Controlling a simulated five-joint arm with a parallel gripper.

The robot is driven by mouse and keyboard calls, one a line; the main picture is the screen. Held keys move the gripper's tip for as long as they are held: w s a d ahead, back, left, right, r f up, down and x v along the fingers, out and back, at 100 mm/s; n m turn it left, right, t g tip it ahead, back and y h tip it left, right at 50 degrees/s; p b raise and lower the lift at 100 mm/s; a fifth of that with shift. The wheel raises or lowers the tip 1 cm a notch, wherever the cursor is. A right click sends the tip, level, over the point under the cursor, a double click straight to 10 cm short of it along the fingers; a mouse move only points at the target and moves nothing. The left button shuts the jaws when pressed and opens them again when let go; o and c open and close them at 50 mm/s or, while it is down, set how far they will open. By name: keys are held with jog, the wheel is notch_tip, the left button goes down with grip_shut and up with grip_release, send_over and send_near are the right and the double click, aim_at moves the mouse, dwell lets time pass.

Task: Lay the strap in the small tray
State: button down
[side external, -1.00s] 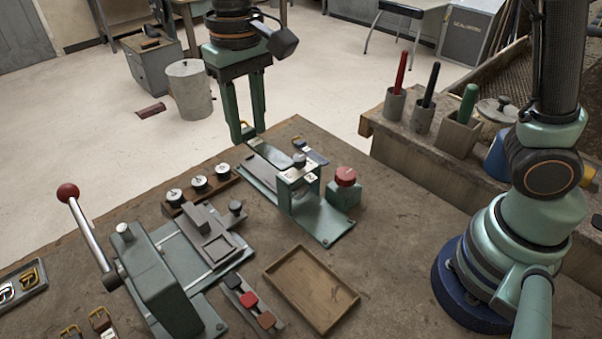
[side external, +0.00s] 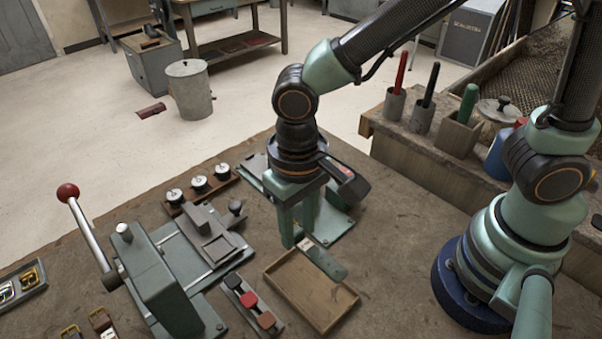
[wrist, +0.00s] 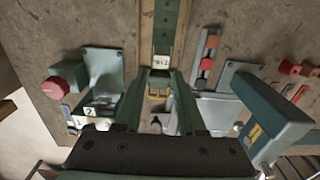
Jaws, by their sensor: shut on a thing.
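The strap (side external: 328,262) is dark green with a pale label near its buckle end; its brass buckle (wrist: 158,92) shows between the fingers in the wrist view. My gripper (side external: 299,238) is shut on the strap near the buckle end. The small wooden tray (side external: 285,291) lies on the bench, its floor empty in the side view. My gripper is just behind the tray's far edge, and the strap reaches forward over it. In the wrist view the strap (wrist: 165,30) lines up between the tray's long walls (wrist: 146,30). Its height above the floor is unclear.
A rack of coloured blocks (side external: 249,300) stands close left of the tray. The lever press (side external: 155,280) is farther left. A green stamping fixture (side external: 335,225) stands behind my gripper, partly hidden. Bare bench (side external: 400,250) lies to the right.

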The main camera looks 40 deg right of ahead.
aim_at(299, 275)
notch_tip(299, 275, down, 11)
jog(key=shift+r, duration=0.1)
dwell(0.4)
jog(key=shift+f, duration=0.2)
jog(key=c, duration=0.5)
grip_release()
